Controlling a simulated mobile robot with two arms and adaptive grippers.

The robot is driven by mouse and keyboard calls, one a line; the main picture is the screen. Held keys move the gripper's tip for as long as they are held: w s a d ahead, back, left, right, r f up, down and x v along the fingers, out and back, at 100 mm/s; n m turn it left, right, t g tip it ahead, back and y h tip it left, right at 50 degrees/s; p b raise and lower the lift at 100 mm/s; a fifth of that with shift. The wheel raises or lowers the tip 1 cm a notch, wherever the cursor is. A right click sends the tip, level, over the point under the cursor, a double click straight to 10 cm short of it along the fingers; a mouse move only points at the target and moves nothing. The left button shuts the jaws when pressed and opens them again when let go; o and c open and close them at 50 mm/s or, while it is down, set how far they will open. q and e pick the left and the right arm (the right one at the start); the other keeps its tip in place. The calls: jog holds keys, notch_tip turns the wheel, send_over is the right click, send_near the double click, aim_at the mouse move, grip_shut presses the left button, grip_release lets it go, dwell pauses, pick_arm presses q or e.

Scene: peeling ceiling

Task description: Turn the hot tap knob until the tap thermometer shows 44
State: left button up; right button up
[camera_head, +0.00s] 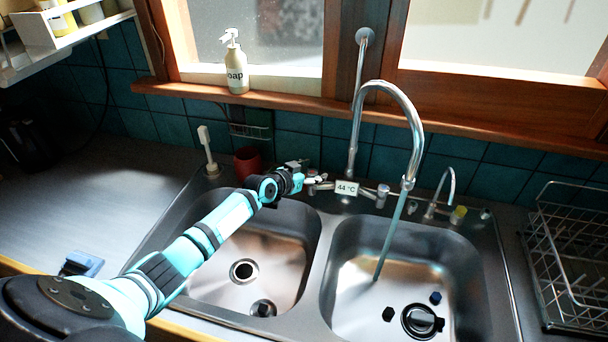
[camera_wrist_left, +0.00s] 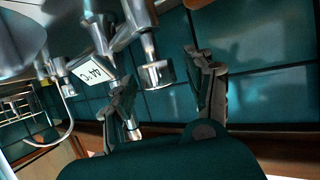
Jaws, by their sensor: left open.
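The tap thermometer (camera_head: 346,188) is a small white display at the base of the chrome faucet (camera_head: 416,130) and reads 44 °C. It also shows tilted in the left wrist view (camera_wrist_left: 96,68). The hot tap knob (camera_head: 322,181) is chrome and sits just left of the display. In the left wrist view a chrome knob (camera_wrist_left: 155,74) lies between the fingers, with visible gaps beside it. My left gripper (camera_head: 304,181) is open at the knob; the left wrist view shows its two spread fingers (camera_wrist_left: 163,78). Water runs from the spout. My right gripper is not in view.
Another chrome knob (camera_head: 382,195) stands right of the display. A soap bottle (camera_head: 236,70) stands on the wooden sill. A red cup (camera_head: 247,163) and a white brush (camera_head: 207,148) stand behind the left basin. A wire rack (camera_head: 570,250) is at the right.

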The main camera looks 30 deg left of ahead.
pick_arm(q)
jog(key=v, duration=1.1)
jog(key=shift+s+r, duration=0.2)
jog(key=shift+s, duration=0.1)
jog(key=shift+a, duration=0.1)
